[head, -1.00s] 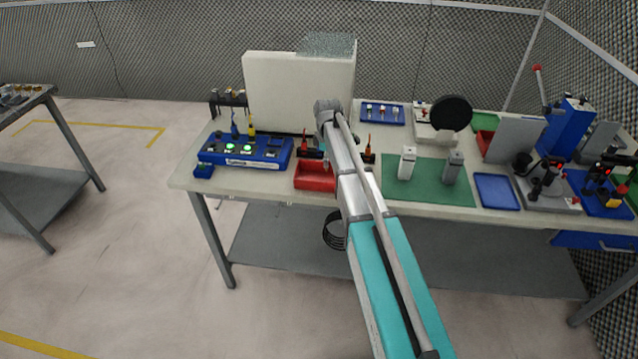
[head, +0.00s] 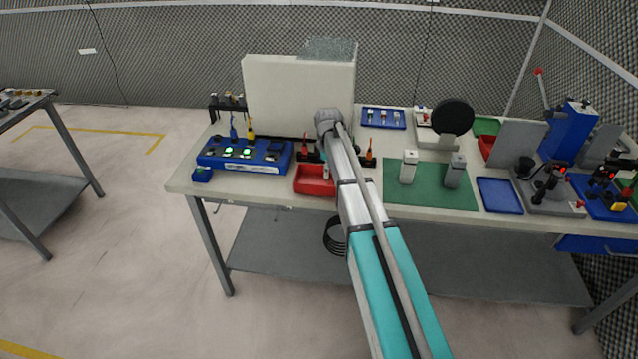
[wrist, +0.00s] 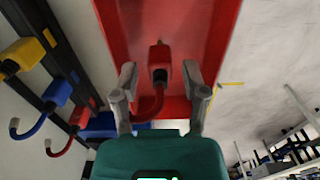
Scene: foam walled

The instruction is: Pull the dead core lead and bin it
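In the wrist view my gripper (wrist: 160,78) is open over a red bin (wrist: 214,30). A red lead (wrist: 159,58) shows between the fingertips, with a clear gap on both sides of its plug. Its red cable curls back toward the palm. I cannot tell whether the lead rests on the bin floor. In the head view the red bin (head: 313,186) stands at the table's front edge, and my arm hides most of the gripper. A black rack (wrist: 50,60) beside the bin holds a yellow lead (wrist: 28,54), a blue lead (wrist: 60,92) and another red lead (wrist: 78,118).
A blue tester (head: 245,156) with green lights stands left of the bin. A white panel (head: 290,95) rises behind. A green mat (head: 430,192) with two grey-white blocks lies to the right, then a blue tray (head: 499,195). The floor in front is clear.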

